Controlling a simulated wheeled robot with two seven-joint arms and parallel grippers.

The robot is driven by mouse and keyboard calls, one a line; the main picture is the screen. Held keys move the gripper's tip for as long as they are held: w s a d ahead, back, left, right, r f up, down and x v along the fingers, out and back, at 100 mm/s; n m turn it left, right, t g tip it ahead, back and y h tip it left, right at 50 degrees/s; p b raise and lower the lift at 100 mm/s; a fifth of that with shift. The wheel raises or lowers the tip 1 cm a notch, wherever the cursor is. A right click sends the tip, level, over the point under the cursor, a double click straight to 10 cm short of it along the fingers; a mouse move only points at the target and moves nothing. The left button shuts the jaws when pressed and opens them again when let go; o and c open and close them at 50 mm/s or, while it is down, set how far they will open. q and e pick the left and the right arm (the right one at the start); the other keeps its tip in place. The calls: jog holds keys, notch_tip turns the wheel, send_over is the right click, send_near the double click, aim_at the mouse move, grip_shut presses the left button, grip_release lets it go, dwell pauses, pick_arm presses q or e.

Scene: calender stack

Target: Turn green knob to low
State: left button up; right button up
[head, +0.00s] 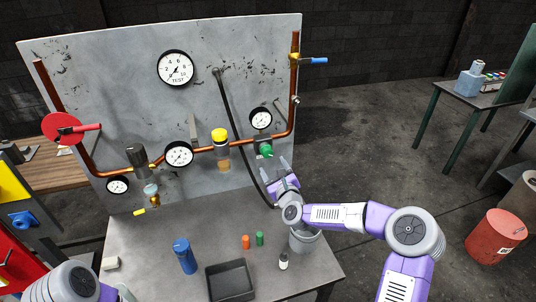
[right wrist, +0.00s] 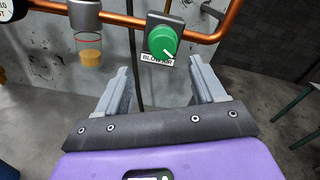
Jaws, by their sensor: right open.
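The green knob (head: 266,150) sits on a grey block on the copper pipe, at the right of the panel. In the right wrist view the green knob (right wrist: 163,41) is ahead of the fingers, with a white pointer mark toward its lower right and a partly hidden label below. My right gripper (head: 279,175) is open and empty, just below and in front of the knob. In its wrist view the two fingers (right wrist: 163,78) are spread wide, apart from the knob. My left arm shows at the bottom left; its gripper is out of view.
A small gauge (head: 261,118) is above the knob. A yellow-capped sight glass (right wrist: 90,45) is left of it. A black hose hangs behind my right gripper. The bench (head: 150,240) holds a blue bottle (head: 185,255), a black tray (head: 230,292) and a grey bucket (head: 303,240).

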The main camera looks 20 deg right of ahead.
aim_at(268, 154)
jog(key=shift+w+r+p, duration=0.15)
jog(key=shift+w+p, duration=0.25)
jog(key=shift+w, duration=1.55)
jog(key=shift+w+r+p, duration=0.15)
jog(key=shift+w+p, duration=0.25)
jog(key=shift+w, duration=1.5)
